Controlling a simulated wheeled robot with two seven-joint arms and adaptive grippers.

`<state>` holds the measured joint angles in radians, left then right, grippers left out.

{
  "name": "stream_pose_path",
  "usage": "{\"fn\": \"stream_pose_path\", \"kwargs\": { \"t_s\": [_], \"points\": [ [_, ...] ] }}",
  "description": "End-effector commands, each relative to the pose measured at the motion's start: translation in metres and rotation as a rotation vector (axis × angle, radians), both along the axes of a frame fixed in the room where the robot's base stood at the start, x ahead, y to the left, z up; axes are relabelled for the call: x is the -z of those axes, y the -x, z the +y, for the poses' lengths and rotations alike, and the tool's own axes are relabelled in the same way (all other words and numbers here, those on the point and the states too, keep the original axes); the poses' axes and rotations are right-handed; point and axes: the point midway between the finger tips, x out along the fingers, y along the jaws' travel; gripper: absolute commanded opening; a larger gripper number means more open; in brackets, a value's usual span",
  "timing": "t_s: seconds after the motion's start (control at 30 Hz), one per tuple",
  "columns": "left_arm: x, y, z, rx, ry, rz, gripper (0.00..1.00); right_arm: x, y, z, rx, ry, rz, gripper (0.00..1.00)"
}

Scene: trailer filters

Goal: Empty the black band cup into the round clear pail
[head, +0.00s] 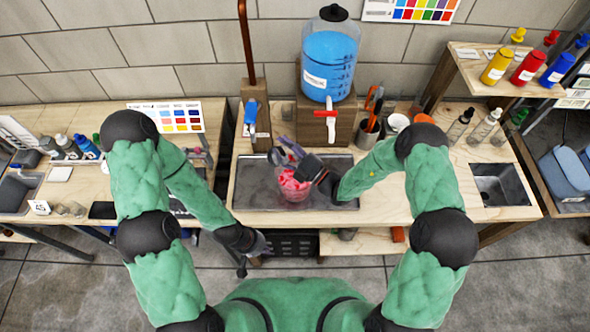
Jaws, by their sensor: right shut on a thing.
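A round clear pail (294,196) with pink-red pieces in it stands on the grey tray in the middle of the counter. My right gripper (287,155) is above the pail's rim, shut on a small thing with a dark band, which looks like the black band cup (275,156). The gripper hides much of this cup, and I cannot tell its tilt or whether anything is left in it. My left gripper (253,264) hangs low in front of the counter's front edge, away from the pail. Its fingers are too small and dark to tell open from shut.
The grey tray (250,193) has free room left of the pail. Behind it stand a blue-filled dispenser (329,65) with a red-handled tap and a copper pipe (246,45). A pot of tools (368,130) is at the back right, and a sink (500,185) is farther right.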

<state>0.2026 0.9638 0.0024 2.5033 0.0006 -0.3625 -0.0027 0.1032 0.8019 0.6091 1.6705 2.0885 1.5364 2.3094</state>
Motion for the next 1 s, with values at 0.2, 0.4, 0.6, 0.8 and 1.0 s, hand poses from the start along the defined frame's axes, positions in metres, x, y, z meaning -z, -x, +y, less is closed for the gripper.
{"fn": "stream_pose_path", "kwargs": {
  "t_s": [0.2,0.4,0.6,0.8,1.0],
  "points": [
    [-0.0023,0.0,0.0,0.0,0.0,0.0,0.0,-0.0005,-0.0006,-0.001,0.0,-0.02,0.016,0.01],
    [-0.0039,0.0,0.0,0.0,0.0,0.0,0.0,-0.0005,-0.0012,-0.0017,0.0,-0.037,0.03,0.01],
    [-0.0056,0.0,0.0,0.0,0.0,0.0,0.0,-0.0007,-0.0019,-0.0026,0.0,-0.054,0.044,0.01],
    [-0.0072,-0.0001,0.0,0.0,0.0,0.0,0.0,-0.0007,-0.0026,-0.0035,0.001,-0.071,0.058,0.01],
    [-0.0087,0.0,0.0,0.0,0.0,0.0,0.0,-0.0008,-0.0033,-0.0045,0.001,-0.088,0.072,0.01]
  ]
}}
